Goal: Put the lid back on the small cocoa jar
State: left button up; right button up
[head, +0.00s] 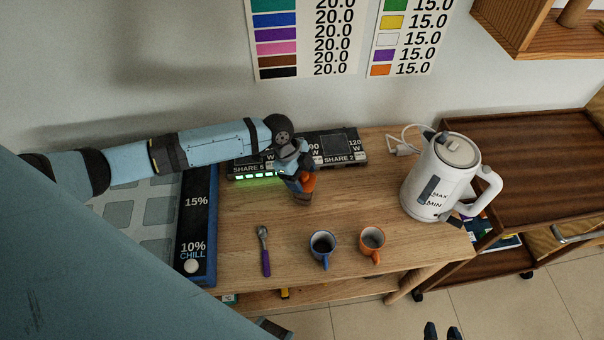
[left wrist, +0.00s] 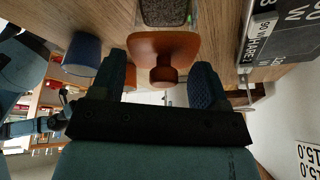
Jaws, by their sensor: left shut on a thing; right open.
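The small cocoa jar (head: 302,198) stands on the wooden top below my left gripper (head: 300,180), mostly hidden by it. In the left wrist view the clear jar (left wrist: 165,12) shows dark brown contents. The orange-brown lid (left wrist: 150,45) has a round knob and lies across the jar's mouth end; I cannot tell whether they touch. The lid shows as an orange patch in the head view (head: 309,183). My left gripper's fingers (left wrist: 163,80) are shut on the lid, with the knob between them. My right gripper (head: 441,331) shows only its separated fingertips at the bottom edge, open and empty.
A blue mug (head: 322,248), an orange mug (head: 371,243) and a purple-handled spoon (head: 265,250) are in front of the jar. A white kettle (head: 440,180) stands right. A black device (head: 340,150) is behind, and a dark panel (head: 197,220) is left. Wood between jar and kettle is clear.

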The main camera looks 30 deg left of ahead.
dwell(0.3)
pick_arm(q)
jog(key=o, duration=1.1)
jog(key=shift+o, duration=0.3)
jog(key=shift+r+p, duration=1.35)
jog(key=shift+r, duration=0.15)
jog(key=shift+r+p, duration=1.85)
jog(key=shift+r, duration=0.2)
